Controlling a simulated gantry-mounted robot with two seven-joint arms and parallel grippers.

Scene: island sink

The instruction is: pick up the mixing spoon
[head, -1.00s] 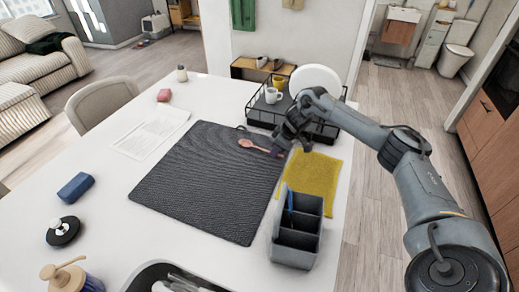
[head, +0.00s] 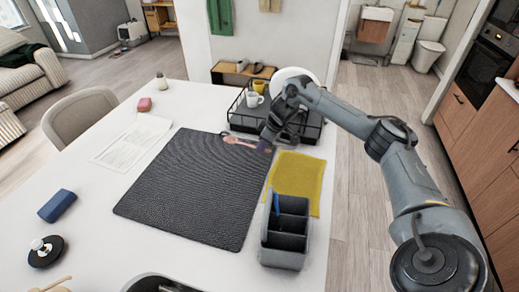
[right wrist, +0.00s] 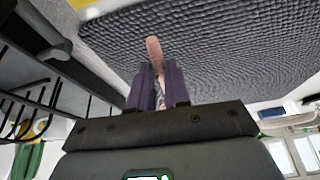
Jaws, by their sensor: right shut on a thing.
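The mixing spoon (head: 234,139) is pinkish brown, and its bowl points left over the far edge of the dark woven mat (head: 190,190). My right gripper (head: 266,146) is shut on its handle at the mat's far right corner. In the right wrist view the spoon (right wrist: 154,50) sticks out beyond the two purple fingers (right wrist: 158,88), with the mat behind it. The spoon looks slightly raised off the mat, though the gap is hard to judge. The fingers hide part of the handle. My left gripper is not in view.
A black wire rack (head: 243,118) with a white mug (head: 254,99) stands just behind my right gripper. A yellow cloth (head: 297,175) and a grey caddy (head: 285,240) lie to the right and front. A paper sheet (head: 130,145) is on the left.

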